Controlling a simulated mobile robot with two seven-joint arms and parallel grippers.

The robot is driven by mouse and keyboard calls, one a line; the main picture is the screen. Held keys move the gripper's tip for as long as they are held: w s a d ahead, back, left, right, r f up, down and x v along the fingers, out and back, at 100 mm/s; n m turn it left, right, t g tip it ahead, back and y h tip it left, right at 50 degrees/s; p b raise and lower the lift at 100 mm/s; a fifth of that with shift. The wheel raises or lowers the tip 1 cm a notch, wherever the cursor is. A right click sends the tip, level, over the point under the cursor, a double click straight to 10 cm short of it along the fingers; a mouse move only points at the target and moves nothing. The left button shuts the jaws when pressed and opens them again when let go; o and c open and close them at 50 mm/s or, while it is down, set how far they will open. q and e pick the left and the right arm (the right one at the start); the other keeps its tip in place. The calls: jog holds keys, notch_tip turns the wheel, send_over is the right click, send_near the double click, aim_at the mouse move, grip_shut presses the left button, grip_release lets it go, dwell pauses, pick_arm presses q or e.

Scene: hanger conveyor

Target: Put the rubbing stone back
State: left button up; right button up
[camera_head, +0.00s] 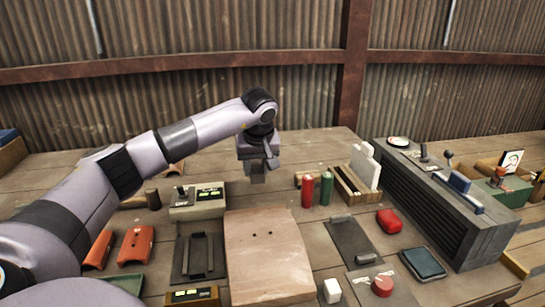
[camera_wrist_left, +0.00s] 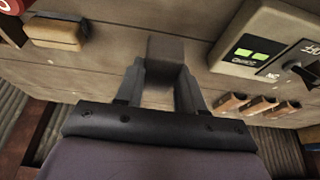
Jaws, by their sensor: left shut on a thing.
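My left gripper (camera_head: 258,165) is above the far middle of the wooden table, pointing down. It is shut on a small dark grey block, which looks like the rubbing stone (camera_wrist_left: 166,48). In the left wrist view, the stone sticks out beyond the fingertips (camera_wrist_left: 160,75). In the head view the stone (camera_head: 257,177) shows just below the fingers. I cannot tell how far it is from the tabletop. My right gripper is in neither view.
A beige control box (camera_head: 197,202) stands left of the gripper. Red (camera_head: 307,192) and green (camera_head: 326,190) cylinders and a slotted wooden box (camera_head: 347,188) stand to the right. A tan board (camera_head: 266,255) lies in front. A large grey console (camera_head: 440,205) fills the right.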

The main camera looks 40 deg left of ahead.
aim_at(258, 181)
pick_arm(q)
jog(key=shift+w, duration=0.3)
jog(key=shift+s+f+b, duration=0.15)
jog(key=shift+f+b, duration=0.45)
jog(key=shift+b, duration=0.2)
notch_tip(258, 181, down, 3)
jog(key=b, duration=0.3)
jog(key=shift+f+b, duration=0.15)
jog(key=shift+b, duration=0.2)
jog(key=shift+f, duration=0.55)
jog(key=o, duration=1.1)
